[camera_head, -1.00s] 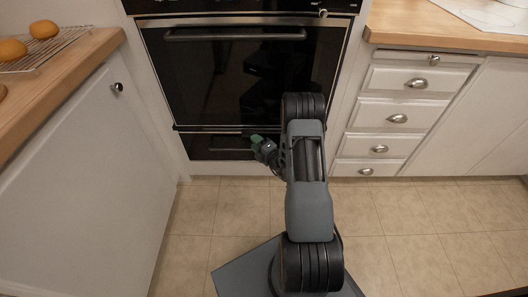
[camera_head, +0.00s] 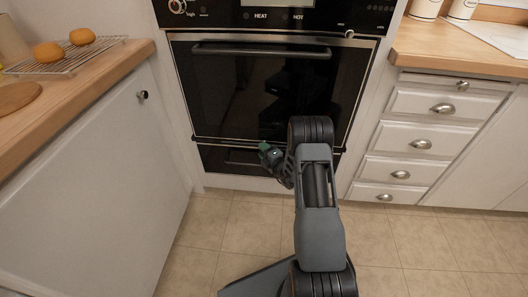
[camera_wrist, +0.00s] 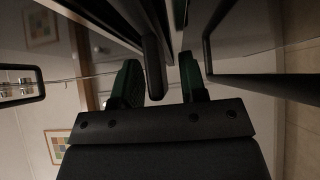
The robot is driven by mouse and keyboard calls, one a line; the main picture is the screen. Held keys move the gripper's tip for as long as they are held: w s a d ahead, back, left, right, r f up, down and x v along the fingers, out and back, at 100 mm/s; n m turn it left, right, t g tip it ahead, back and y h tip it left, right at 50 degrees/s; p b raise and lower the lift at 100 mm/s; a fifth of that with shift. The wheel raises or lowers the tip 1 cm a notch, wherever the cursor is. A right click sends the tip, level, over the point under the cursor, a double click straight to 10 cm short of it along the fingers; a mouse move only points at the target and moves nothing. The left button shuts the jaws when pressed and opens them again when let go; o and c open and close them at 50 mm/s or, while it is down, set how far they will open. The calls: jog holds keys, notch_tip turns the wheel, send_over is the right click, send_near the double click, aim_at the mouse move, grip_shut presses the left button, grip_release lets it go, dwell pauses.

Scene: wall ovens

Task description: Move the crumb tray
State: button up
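The black oven (camera_head: 265,90) has its large door shut. Below the door is a low dark panel (camera_head: 222,160) with a thin bar along its top. I cannot make out a separate crumb tray for certain. My gripper (camera_head: 265,150) is in front of this low panel, its green fingertips near the bar. In the wrist view my gripper (camera_wrist: 160,80) has its two green fingers apart. A dark bar with a rounded end (camera_wrist: 153,70) stands between them, closer to the left finger. I cannot tell whether it touches.
A wooden counter (camera_head: 110,70) over a white cabinet stands on the left, with a wire rack (camera_head: 70,59) holding round orange-brown items. White drawers (camera_head: 420,140) under another wooden counter stand on the right. The tiled floor (camera_head: 235,220) before the oven is clear around my base.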

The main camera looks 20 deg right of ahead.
grip_shut()
jog(key=shift+o, duration=0.4)
grip_release()
jog(key=p+v, duration=0.3)
jog(key=v, duration=1.1)
jog(key=shift+p, duration=0.3)
jog(key=shift+w, duration=0.1)
